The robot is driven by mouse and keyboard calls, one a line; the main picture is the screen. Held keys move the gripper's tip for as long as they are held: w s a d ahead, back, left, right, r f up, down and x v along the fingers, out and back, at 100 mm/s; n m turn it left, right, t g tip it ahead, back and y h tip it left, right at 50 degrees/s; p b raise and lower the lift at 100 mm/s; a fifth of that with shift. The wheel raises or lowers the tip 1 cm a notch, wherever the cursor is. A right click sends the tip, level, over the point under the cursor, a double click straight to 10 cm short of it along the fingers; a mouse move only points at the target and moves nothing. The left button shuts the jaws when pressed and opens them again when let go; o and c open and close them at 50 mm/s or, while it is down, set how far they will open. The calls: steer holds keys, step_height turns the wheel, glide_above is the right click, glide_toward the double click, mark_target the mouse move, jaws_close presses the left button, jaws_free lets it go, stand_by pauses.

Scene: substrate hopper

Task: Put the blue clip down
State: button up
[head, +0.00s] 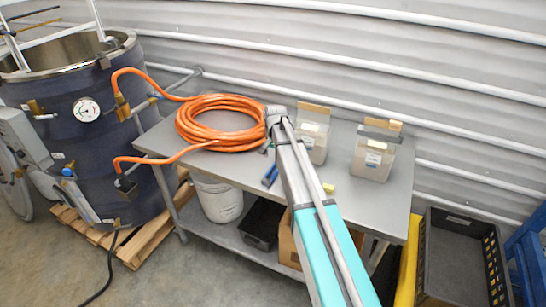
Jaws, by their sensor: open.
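My arm comes in from the bottom edge and reaches over the grey metal table. My gripper (275,118) is at its far end, at the right edge of the orange hose coil. It is open, but its fingers are small and hard to make out. A small blue item (270,176), likely the blue clip, lies on the table (232,172) near the front edge, just left of my arm and apart from the gripper. My arm may hide part of it. A small dark item (265,147) shows between the coil and my arm; I cannot tell what it is.
The orange hose coil (190,128) lies at the table's back left. Two clear bags (374,160) stand behind and right of my arm. A small yellow piece (328,187) lies beside the arm. A large dark vessel (70,140) stands left. The table's right front is clear.

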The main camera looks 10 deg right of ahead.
step_height(320, 180, up, 6)
steer(key=p, duration=0.5)
steer(key=shift+s, duration=0.15)
stand_by(0.6)
steer(key=s+n, duration=0.7)
steer(key=s, duration=2.1)
steer(key=shift+s, duration=0.2)
steer(key=shift+c, duration=0.3)
